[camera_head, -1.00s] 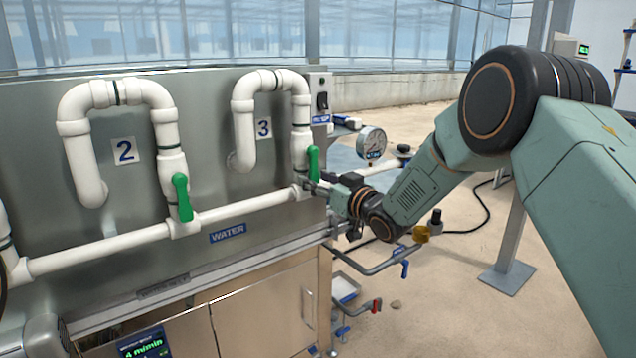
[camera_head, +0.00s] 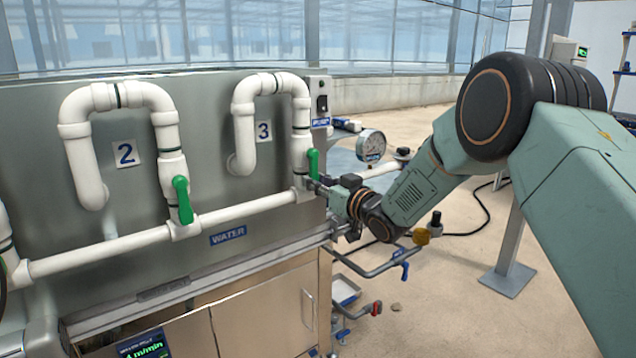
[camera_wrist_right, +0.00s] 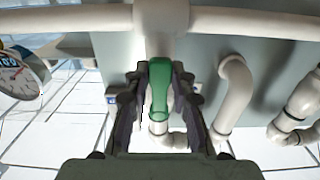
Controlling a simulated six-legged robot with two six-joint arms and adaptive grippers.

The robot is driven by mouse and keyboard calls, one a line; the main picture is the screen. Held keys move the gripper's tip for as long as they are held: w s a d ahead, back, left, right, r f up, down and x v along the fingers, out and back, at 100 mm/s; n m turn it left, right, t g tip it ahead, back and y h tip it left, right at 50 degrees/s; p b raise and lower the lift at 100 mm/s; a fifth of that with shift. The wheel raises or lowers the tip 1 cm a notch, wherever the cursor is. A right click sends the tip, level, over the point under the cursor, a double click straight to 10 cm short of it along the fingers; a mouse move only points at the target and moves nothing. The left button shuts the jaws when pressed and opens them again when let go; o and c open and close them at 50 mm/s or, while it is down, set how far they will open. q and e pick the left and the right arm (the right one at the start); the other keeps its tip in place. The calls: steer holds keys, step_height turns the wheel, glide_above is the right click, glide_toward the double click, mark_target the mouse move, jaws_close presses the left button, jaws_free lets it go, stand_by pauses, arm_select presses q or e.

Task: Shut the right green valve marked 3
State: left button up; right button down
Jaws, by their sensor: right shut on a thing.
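The green valve handle marked 3 (camera_head: 313,163) stands upright on the white pipe of the steel panel, right of the "3" label (camera_head: 264,131). My right gripper (camera_head: 316,186) reaches it from the right, its tips at the handle's lower part. In the right wrist view the green handle (camera_wrist_right: 159,88) lies between the two fingers of my right gripper (camera_wrist_right: 157,98), which are shut on it. The exact contact points are hard to see. My left gripper is not clearly visible.
A pressure gauge (camera_head: 371,146) is just right of the panel, close to my right arm. A horizontal white pipe (camera_head: 250,206) runs below the valves. Open floor lies to the right.

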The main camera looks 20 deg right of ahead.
steer(key=shift+a, duration=0.15)
stand_by(0.4)
steer(key=m+p, duration=0.1)
steer(key=a+m+p, duration=0.1)
steer(key=shift+s+a+r+m+p, duration=0.1)
steer(key=shift+s+r+m+p, duration=0.15)
steer(key=shift+m+p, duration=0.1)
steer(key=shift+s+a+r+m+p, duration=0.25)
steer(key=shift+a+r+m+p, duration=0.6)
steer(key=shift+m+p, duration=1.4)
steer(key=shift+s+a+r+m+p, duration=0.45)
steer(key=shift+r+m+p, duration=0.9)
steer(key=shift+m, duration=1.5)
steer(key=shift+s+a+r+m+p, duration=0.1)
steer(key=shift+a+r+m+p, duration=0.7)
steer(key=shift+m+p, duration=1.55)
steer(key=shift+a+m, duration=0.1)
steer(key=shift+m, duration=0.2)
steer(key=c, duration=1.1)
jaws_free()
steer(key=shift+w+f, duration=0.1)
